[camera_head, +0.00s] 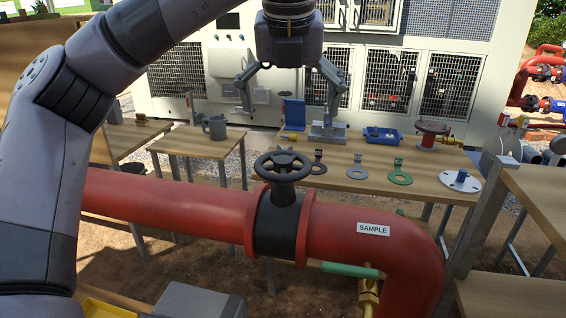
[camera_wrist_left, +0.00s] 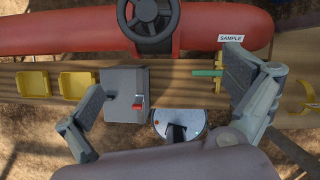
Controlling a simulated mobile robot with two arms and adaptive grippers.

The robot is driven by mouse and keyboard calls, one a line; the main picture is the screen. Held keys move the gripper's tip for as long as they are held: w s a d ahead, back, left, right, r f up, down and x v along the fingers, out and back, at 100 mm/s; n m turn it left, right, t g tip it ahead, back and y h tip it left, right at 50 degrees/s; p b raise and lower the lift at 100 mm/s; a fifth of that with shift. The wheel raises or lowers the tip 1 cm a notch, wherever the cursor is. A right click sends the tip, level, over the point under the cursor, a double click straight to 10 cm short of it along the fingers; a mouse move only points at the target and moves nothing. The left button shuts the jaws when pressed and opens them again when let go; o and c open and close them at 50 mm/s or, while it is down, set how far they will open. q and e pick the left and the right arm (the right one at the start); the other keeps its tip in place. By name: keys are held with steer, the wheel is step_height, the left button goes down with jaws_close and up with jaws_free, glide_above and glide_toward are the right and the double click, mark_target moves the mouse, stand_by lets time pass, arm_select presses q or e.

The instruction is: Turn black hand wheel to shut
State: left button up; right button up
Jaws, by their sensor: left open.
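The black hand wheel (camera_head: 283,167) sits level on top of a black valve body (camera_head: 277,222) set between two flanges of the red pipe (camera_head: 180,208). It also shows at the top edge of the left wrist view (camera_wrist_left: 148,14), partly cut off. My left gripper (camera_head: 289,106) is open and empty, its two fingers spread and pointing down. In the head view it hangs above the wheel in the picture, apart from it. In the left wrist view the open fingers (camera_wrist_left: 163,88) lie below the wheel in the picture. My right gripper is not in view.
A green-handled brass valve (camera_head: 368,288) hangs under the pipe beside the SAMPLE label (camera_head: 373,229). Behind stands a wooden table (camera_head: 345,180) with gaskets, a blue tray (camera_head: 382,135) and a red flanged part (camera_head: 432,130). A grey box (camera_wrist_left: 125,95) and yellow bins (camera_wrist_left: 78,86) lie near the pipe.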

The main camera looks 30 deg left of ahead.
arm_select(q)
steer(key=a, duration=0.1)
glide_toward(283, 173)
steer(key=p+x, duration=0.1)
steer(key=x, duration=0.7)
steer(key=shift+w+f+p, duration=0.1)
steer(key=shift+f+p, duration=0.05)
steer(key=shift+p, duration=0.2)
steer(key=shift+c, duration=0.6)
